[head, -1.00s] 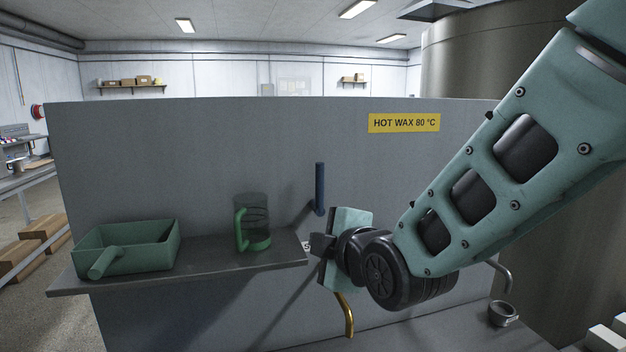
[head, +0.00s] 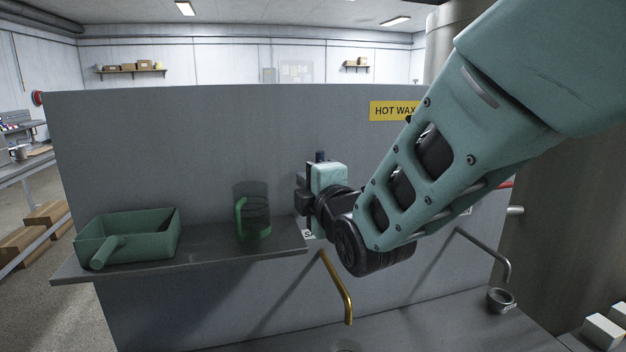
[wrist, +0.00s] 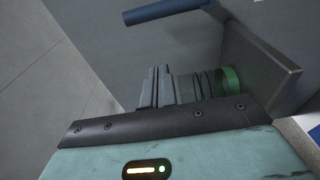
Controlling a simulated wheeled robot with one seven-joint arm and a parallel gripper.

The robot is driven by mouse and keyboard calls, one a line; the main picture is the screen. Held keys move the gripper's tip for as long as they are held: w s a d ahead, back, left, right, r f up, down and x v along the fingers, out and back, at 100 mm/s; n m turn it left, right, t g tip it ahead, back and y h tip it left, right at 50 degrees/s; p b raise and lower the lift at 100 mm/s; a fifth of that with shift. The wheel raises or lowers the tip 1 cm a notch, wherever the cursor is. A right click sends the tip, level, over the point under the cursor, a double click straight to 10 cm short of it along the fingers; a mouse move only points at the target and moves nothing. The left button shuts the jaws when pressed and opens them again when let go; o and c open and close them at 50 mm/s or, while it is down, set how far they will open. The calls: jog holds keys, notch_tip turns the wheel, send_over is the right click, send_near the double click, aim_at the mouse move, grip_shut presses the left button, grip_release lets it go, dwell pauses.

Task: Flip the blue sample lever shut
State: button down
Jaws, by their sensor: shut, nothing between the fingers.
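The blue sample lever (head: 320,156) is on the grey panel. In the head view only its top end shows above my gripper, and the rest is hidden. In the wrist view the blue lever (wrist: 165,12) crosses the top edge, apart from the fingers. My gripper (head: 300,202) is shut and empty, in front of the panel at lever height. Its fingertips (wrist: 157,75) are together in the wrist view. Whether any part of it touches the lever cannot be told. A brass spout (head: 340,285) hangs below the gripper.
A shelf (head: 200,262) at left holds a green tray (head: 110,245) and a clear mug with a green handle (head: 240,216). The shelf's right end is close to my gripper. A yellow hot wax sign (head: 388,110), a grey pipe (head: 490,250) and a small cup (head: 500,300) are at right.

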jog(key=w+d+p, duration=0.1)
jog(key=w+p, duration=0.3)
jog(key=w, duration=0.3)
dwell(0.4)
